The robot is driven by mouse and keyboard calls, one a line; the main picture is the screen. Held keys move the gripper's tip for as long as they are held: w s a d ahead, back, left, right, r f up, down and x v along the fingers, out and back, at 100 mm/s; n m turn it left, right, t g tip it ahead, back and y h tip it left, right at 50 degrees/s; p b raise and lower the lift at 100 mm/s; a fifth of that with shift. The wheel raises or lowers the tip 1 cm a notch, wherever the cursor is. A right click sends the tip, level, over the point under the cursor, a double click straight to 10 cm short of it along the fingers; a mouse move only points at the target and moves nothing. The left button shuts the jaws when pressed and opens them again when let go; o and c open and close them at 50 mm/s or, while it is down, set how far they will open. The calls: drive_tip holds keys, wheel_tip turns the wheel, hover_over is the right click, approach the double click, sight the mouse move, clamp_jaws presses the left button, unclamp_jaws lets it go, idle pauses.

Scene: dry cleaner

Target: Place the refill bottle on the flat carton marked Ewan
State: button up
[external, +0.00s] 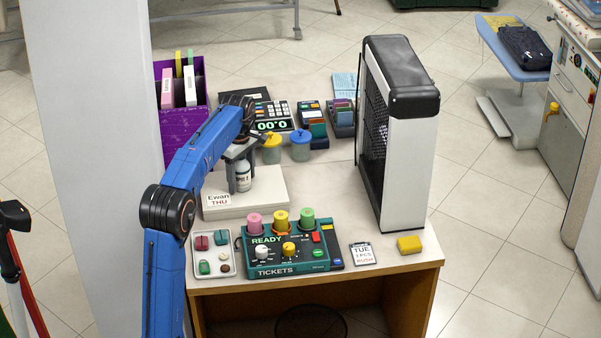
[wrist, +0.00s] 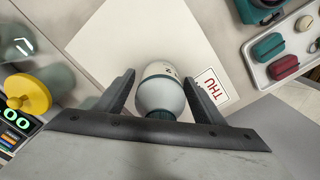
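The refill bottle (external: 243,178) is white with a dark cap and stands upright between the fingers of my gripper (external: 241,182). In the wrist view the bottle (wrist: 160,92) fills the space between the two fingertips (wrist: 160,84), which appear to press on its sides. The flat carton (external: 268,199) is pale, with a card reading Ewan THU at its front left. The bottle is over the carton's top; I cannot tell whether its base touches it. The carton also shows in the wrist view (wrist: 125,35), below the bottle.
Yellow-lidded (external: 271,150) and blue-lidded (external: 301,147) jars stand behind the carton. A tray of small pieces (external: 232,270) and a green tickets box (external: 290,263) are in front. A purple bin (external: 184,125) is at left; a tall white-and-black unit (external: 405,150) is at right.

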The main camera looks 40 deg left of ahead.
drive_tip(key=shift+r, duration=0.15)
wheel_tip(320, 180, up, 12)
drive_tip(key=shift+f, duration=0.1)
idle(0.4)
drive_tip(key=shift+s+d+r, duration=0.2)
drive_tip(key=shift+s+d, duration=0.1)
drive_tip(key=s+d+f+m+t, duration=0.15)
drive_tip(key=s+d+m, duration=0.25)
drive_tip(key=s+d, duration=0.45)
drive_tip(key=s+d+f+m+t, duration=0.15)
drive_tip(key=s+d+m, duration=0.4)
drive_tip(key=s, duration=0.65)
drive_tip(key=s+d+f+m+t, duration=0.1)
drive_tip(key=s+d+f+m, duration=0.3)
drive_tip(key=s+f, duration=0.6)
drive_tip(key=s+d+f+m, duration=0.4)
drive_tip(key=s+f, duration=0.6)
drive_tip(key=s, duration=0.4)
drive_tip(key=shift+s+d+t, duration=0.15)
drive_tip(key=shift+t, duration=0.25)
